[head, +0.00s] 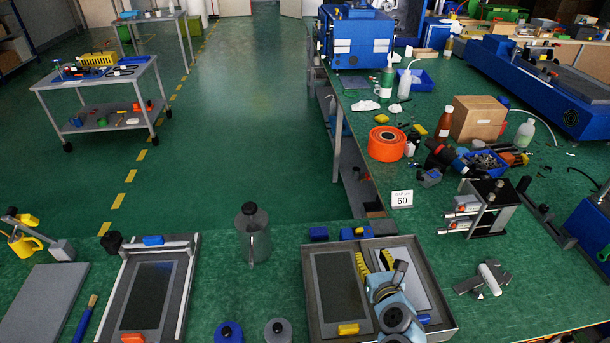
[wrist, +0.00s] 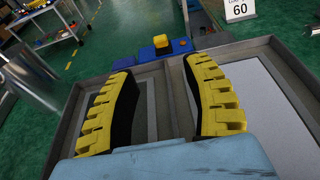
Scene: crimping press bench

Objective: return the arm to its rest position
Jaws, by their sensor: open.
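My gripper (head: 374,261) is open and empty, its two yellow-and-black fingers spread apart. It is above the grey tray (head: 308,304) at the front middle of the bench. In the wrist view the fingers of my gripper (wrist: 160,66) frame the tray's divider and far rim, with nothing between them. My light-blue arm comes in from the lower edge of the head view and hides part of the tray.
Just beyond the tray are blue blocks with a yellow knob (wrist: 161,42). A grey can with a black knob (head: 254,240) stands left of it. To the right are a "60" sign (head: 401,198), a metal cylinder fixture (head: 478,209) and a grey winged part (head: 484,279).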

